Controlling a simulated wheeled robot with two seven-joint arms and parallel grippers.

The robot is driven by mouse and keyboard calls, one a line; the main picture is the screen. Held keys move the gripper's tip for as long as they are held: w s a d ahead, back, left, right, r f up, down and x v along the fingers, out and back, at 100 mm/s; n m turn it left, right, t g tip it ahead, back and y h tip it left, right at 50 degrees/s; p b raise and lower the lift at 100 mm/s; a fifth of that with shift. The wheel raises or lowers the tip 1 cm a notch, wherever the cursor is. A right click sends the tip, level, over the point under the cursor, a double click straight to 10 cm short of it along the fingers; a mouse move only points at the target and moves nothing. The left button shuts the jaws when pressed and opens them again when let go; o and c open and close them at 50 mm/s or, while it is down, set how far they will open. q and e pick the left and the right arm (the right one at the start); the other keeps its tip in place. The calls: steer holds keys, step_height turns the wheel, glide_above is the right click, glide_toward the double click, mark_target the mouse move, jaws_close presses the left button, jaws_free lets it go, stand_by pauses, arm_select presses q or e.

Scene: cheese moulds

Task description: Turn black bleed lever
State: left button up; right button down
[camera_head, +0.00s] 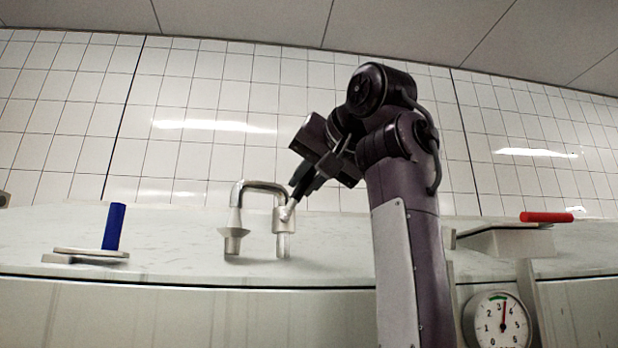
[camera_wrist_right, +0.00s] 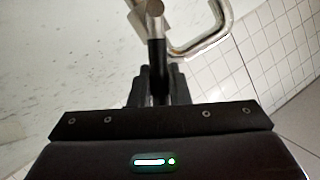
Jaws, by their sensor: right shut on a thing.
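The black bleed lever (camera_wrist_right: 157,55) shows in the right wrist view as a dark rod running from a round metal hub (camera_wrist_right: 154,8) down between my fingers. My right gripper (camera_wrist_right: 158,80) is shut on this lever, with one finger on each side. In the head view my right gripper (camera_head: 298,188) reaches down from the right to the metal fitting (camera_head: 283,228) at the right end of a bent pipe (camera_head: 258,186). The fingers cover most of the lever there. My left gripper is in neither view.
A blue handle (camera_head: 113,227) stands upright on a flat plate at the left. A red handle (camera_head: 546,217) lies level at the right. A round dial gauge (camera_head: 502,322) is below it. The pale top surface (camera_head: 170,235) is clear between the blue handle and pipe.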

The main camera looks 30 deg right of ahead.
steer(key=c, duration=1.7)
jaws_free()
steer(key=shift+c, duration=0.2)
steer(key=o, duration=0.4)
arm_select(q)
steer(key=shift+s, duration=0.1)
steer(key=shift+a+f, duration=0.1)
